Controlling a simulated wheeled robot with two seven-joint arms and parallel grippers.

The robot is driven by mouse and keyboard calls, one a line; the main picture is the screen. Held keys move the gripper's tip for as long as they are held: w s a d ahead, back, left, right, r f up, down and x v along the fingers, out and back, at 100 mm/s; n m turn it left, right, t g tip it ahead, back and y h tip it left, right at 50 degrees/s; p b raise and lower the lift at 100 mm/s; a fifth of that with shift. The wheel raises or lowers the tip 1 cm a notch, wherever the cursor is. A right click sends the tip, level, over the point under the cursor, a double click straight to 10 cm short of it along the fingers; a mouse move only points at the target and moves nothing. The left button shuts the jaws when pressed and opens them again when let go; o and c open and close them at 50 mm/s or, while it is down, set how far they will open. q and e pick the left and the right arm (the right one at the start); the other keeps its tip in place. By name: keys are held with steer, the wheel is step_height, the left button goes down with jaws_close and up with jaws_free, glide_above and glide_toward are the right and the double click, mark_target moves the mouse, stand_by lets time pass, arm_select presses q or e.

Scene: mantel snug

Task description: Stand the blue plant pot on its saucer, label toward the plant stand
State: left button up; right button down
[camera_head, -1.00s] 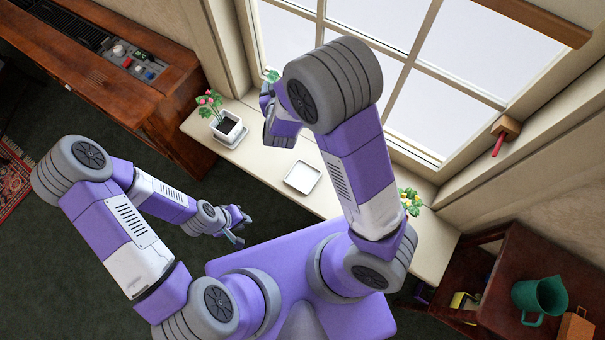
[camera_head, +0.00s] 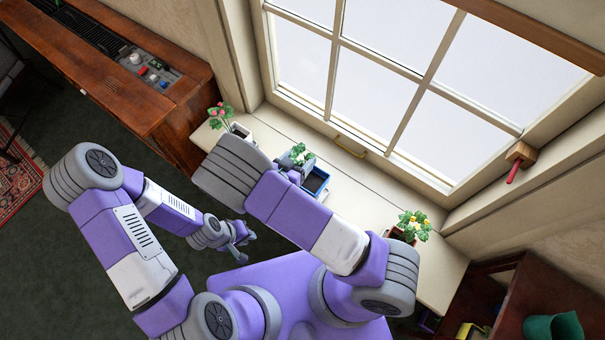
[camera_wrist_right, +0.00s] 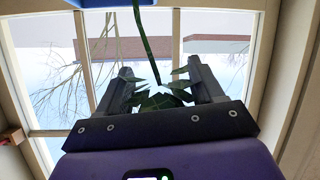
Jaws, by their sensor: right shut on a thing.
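The blue plant pot (camera_head: 316,182), with dark soil, is over the windowsill, beside my right forearm. Leaves (camera_head: 298,155) show just left of it. My right gripper is mostly hidden behind its arm in the head view. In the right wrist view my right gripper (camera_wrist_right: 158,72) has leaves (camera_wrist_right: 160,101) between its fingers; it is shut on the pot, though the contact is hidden. A pale edge of the saucer (camera_head: 326,196) shows by the pot; whether they touch is unclear. The label is not visible. My left gripper (camera_head: 240,242) is open and empty above the floor.
A white pot (camera_head: 240,130) with a pink-flowered plant stands left on the sill (camera_head: 440,265). A terracotta pot with yellow and white flowers (camera_head: 412,226) stands right. The window rises behind. A wooden cabinet (camera_head: 160,110) is left; a wooden shelf unit (camera_head: 530,285) is right.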

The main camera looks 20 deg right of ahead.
steer(key=shift+f+b, duration=0.8)
steer(key=shift+f, duration=1.7)
steer(key=shift+f, duration=0.2)
steer(key=shift+c, duration=0.7)
jaws_free()
